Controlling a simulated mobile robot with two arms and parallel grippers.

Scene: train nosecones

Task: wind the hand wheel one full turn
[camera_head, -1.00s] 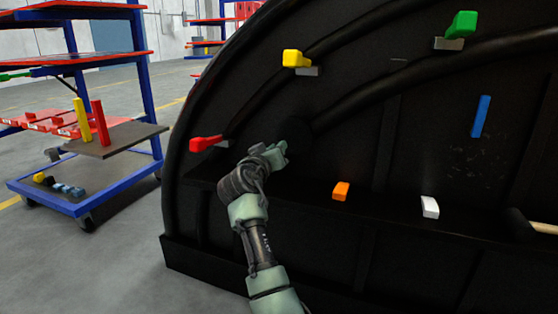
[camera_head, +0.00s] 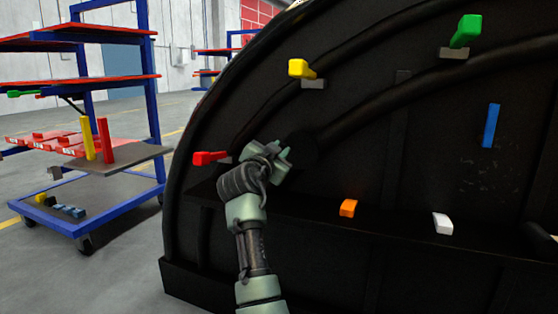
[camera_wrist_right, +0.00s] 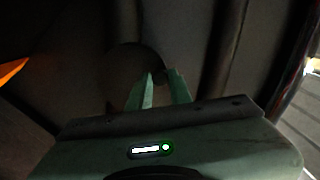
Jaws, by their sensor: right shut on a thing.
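The hand wheel (camera_head: 304,146) is a dark round disc on the black nosecone panel, hard to make out against it. It also shows as a dark disc in the right wrist view (camera_wrist_right: 128,66). My right gripper (camera_head: 279,153) is at the left side of the wheel. In the right wrist view its green fingers (camera_wrist_right: 160,84) are shut on a small dark knob (camera_wrist_right: 159,76) at the disc's right edge. The fingers partly hide the knob. My left gripper is in neither view now.
Around the wheel are a red handle (camera_head: 208,158), a yellow handle (camera_head: 300,69), a green handle (camera_head: 465,31), a blue bar (camera_head: 491,125), an orange block (camera_head: 347,208) and a white block (camera_head: 442,223). A blue cart (camera_head: 105,214) stands left, with free floor before the panel.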

